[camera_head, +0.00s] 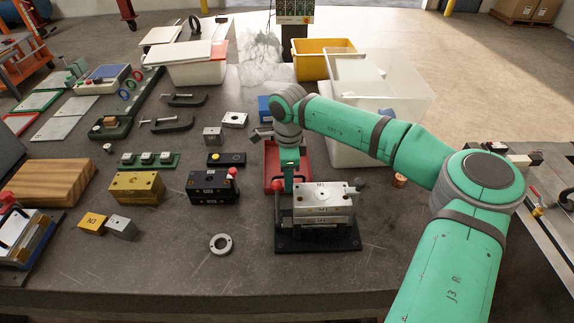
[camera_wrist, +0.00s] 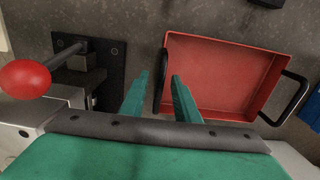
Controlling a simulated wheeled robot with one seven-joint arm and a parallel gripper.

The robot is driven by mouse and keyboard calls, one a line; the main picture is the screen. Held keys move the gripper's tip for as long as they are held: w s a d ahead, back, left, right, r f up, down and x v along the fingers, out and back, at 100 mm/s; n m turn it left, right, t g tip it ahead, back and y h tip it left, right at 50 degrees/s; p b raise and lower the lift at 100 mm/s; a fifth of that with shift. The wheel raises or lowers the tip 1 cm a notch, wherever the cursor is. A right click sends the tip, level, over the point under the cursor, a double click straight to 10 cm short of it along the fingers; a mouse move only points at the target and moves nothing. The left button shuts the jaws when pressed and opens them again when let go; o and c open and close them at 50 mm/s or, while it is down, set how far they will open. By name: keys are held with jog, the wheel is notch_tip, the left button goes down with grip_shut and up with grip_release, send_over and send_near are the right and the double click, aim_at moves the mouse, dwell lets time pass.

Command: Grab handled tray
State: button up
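The handled tray is a shallow red tray with a black bar handle at each end. In the wrist view the tray (camera_wrist: 222,72) lies right of centre, with its left handle (camera_wrist: 160,70) near my fingertips. In the head view the tray (camera_head: 271,160) lies behind the metal mould block and is partly hidden by my arm. My gripper (camera_wrist: 160,86) is open, its two green fingers apart on either side of the left handle in the picture. I cannot tell how far the fingertips are above it. My gripper also shows in the head view (camera_head: 290,181), pointing down.
A metal mould block (camera_head: 322,200) on a black base stands in front of the tray. A red-knobbed lever (camera_wrist: 30,79) rises close left of my gripper. Black and brass blocks (camera_head: 136,187) lie left. White and yellow bins (camera_head: 322,62) stand behind. The front table is mostly clear.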

notch_tip(320, 180, down, 3)
jog(key=shift+f, duration=0.15)
jog(key=shift+d, duration=0.1)
grip_shut()
